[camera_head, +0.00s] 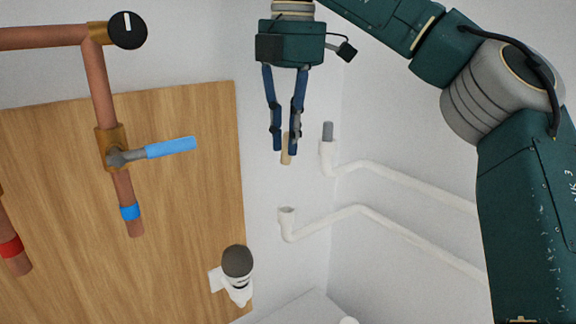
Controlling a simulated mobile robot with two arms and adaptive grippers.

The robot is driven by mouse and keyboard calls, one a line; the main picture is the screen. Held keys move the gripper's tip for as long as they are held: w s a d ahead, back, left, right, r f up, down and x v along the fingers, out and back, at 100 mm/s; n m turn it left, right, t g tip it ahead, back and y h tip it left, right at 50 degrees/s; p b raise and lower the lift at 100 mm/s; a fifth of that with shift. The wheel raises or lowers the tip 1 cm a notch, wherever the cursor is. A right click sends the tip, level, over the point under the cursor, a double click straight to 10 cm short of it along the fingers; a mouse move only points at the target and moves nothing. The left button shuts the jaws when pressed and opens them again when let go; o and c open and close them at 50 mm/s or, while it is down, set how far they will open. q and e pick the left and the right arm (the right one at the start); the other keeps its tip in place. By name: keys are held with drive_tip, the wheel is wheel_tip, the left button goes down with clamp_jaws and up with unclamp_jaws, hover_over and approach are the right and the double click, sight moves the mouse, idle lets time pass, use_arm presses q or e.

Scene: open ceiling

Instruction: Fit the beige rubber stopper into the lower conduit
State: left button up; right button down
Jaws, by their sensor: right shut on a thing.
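My right gripper (285,143) points down from the top of the view, and its fingers are shut on the beige rubber stopper (286,157). The stopper is a small upright cylinder whose lower part shows below the fingertips; its upper part is partly hidden by a finger. It is above the lower conduit (287,219), a white pipe with an upturned open mouth, and apart from it. The upper conduit (327,158) is to the right, with a grey stopper (328,131) in its mouth. My left gripper is not in view.
A wooden panel (200,220) carries copper pipes (105,90), a blue-handled valve (170,148) and a black knob (128,30) at the left. A white fitting with a dark grey cap (237,262) is at the lower middle. White pipes run right along the wall.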

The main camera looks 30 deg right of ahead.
sight(285, 163)
wheel_tip(285, 163, up, 8)
drive_tip(key=p, duration=0.3)
drive_tip(key=shift+f, duration=0.15)
drive_tip(key=f+n, duration=0.1)
drive_tip(key=f, duration=0.2)
drive_tip(key=f+n, duration=0.1)
drive_tip(key=f, duration=0.3)
drive_tip(key=f+n+h, duration=0.1)
drive_tip(key=f, duration=0.2)
drive_tip(key=shift+w+a+f+n+g+p, duration=0.15)
drive_tip(key=shift+w+f+n+g+p, duration=0.1)
drive_tip(key=shift+w+n+g+p, duration=0.15)
drive_tip(key=shift+s+a+r, duration=0.1)
drive_tip(key=shift+s+r, duration=0.05)
drive_tip(key=shift+s, duration=0.15)
drive_tip(key=shift+w+f+b, duration=0.15)
drive_tip(key=shift+f+b, duration=0.35)
drive_tip(key=shift+f, duration=0.1)
wheel_tip(285, 163, down, 3)
drive_tip(key=b, duration=0.2)
drive_tip(key=shift+b, duration=0.35)
drive_tip(key=shift+f+b, duration=0.7)
drive_tip(key=shift+f, duration=0.15)
drive_tip(key=shift+p, duration=0.4)
drive_tip(key=shift+f+b, duration=1.4)
drive_tip(key=shift+f, duration=0.3)
